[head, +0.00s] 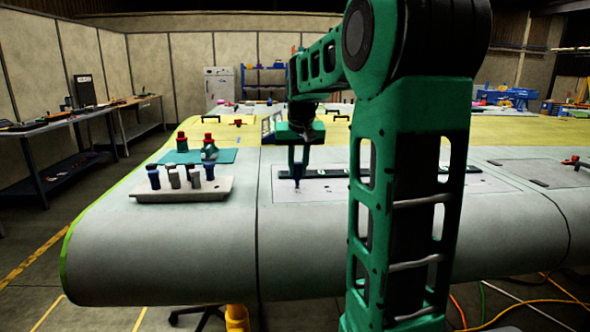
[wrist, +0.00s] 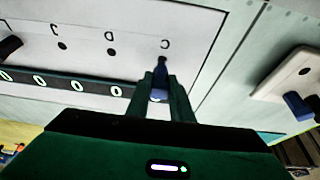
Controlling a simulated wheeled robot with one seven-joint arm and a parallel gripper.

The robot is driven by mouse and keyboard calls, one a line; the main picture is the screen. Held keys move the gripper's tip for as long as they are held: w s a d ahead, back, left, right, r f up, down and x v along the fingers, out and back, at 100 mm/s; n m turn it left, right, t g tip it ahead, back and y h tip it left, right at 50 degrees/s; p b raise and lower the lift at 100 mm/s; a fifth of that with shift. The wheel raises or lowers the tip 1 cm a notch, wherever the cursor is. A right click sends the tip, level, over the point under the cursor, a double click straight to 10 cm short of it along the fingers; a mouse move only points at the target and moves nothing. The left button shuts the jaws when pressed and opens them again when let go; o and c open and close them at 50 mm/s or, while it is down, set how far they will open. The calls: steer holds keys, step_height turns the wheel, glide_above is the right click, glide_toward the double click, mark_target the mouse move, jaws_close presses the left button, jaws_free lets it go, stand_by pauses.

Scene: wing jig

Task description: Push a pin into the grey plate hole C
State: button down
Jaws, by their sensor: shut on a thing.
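My gripper (wrist: 160,88) is shut on a blue pin (wrist: 159,94), which also shows below the fingers in the head view (head: 297,184). The pin's dark narrow end points at the grey plate (wrist: 185,28), right at the hole beside the letter C. The pin hides most of that hole, and I cannot tell whether the tip is inside it or just above. In the head view the plate (head: 330,190) lies flat on the wing, with the gripper over its left end and the pin about upright.
A pale pin block (head: 190,190) with several pins stands left of the plate; its edge shows in the wrist view (wrist: 290,75). Red-topped items stand on a teal mat (head: 225,156) behind it. A dark strip with oval openings (wrist: 75,86) runs along the plate. Hole D (wrist: 111,52) is open.

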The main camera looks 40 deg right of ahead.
steer(key=shift+f, duration=0.2)
steer(key=shift+f, duration=1.15)
steer(key=c, duration=1.5)
jaws_free()
steer(key=v, duration=1)
steer(key=shift+s+a+r, duration=0.1)
steer(key=shift+r, duration=0.2)
